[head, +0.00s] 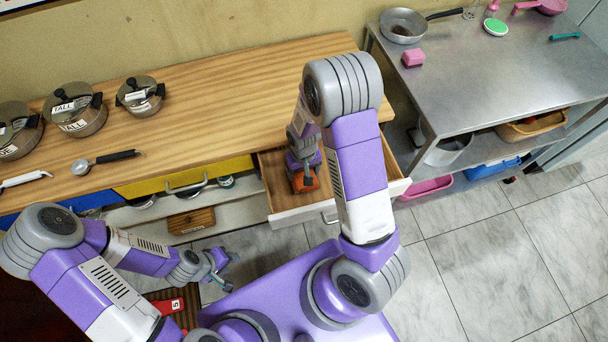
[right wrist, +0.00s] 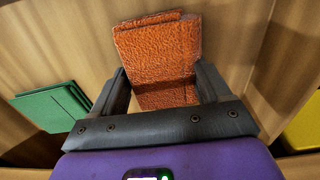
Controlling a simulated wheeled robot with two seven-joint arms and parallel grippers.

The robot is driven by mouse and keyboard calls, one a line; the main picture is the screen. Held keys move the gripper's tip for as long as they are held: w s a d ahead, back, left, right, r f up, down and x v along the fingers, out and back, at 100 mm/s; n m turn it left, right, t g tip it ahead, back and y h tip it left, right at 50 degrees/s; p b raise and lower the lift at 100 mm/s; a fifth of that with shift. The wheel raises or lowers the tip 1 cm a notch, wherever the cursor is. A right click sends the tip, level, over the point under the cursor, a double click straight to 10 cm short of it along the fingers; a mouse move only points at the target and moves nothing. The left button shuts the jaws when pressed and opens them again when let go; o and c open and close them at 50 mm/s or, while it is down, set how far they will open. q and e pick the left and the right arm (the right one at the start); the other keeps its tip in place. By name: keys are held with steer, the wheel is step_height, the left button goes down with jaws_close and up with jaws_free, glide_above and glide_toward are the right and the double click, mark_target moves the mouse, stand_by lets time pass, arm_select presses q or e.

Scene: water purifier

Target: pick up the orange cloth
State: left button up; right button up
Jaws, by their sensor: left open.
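The orange cloth (head: 304,181) lies in the open drawer, partly covered by my right gripper (head: 300,168) in the head view. In the right wrist view the orange cloth (right wrist: 160,55) is a folded, textured block between the two dark fingers of my right gripper (right wrist: 163,85). The fingers stand wide apart, one on each side of it; whether they touch it is hard to tell. My left gripper (head: 222,270) is open and empty, low in front of the counter.
A green cloth (right wrist: 52,106) and a yellow item (right wrist: 304,125) lie on either side of the orange cloth. The drawer (head: 290,214) stands out from the wooden counter (head: 220,95). Several pots (head: 75,110) and a ladle (head: 105,160) are at left; a steel table (head: 480,75) is at right.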

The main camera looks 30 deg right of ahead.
steer(key=c, duration=0.7)
steer(key=shift+o, duration=0.2)
step_height(320, 180, up, 10)
steer(key=p, duration=0.3)
steer(key=shift+p, duration=0.35)
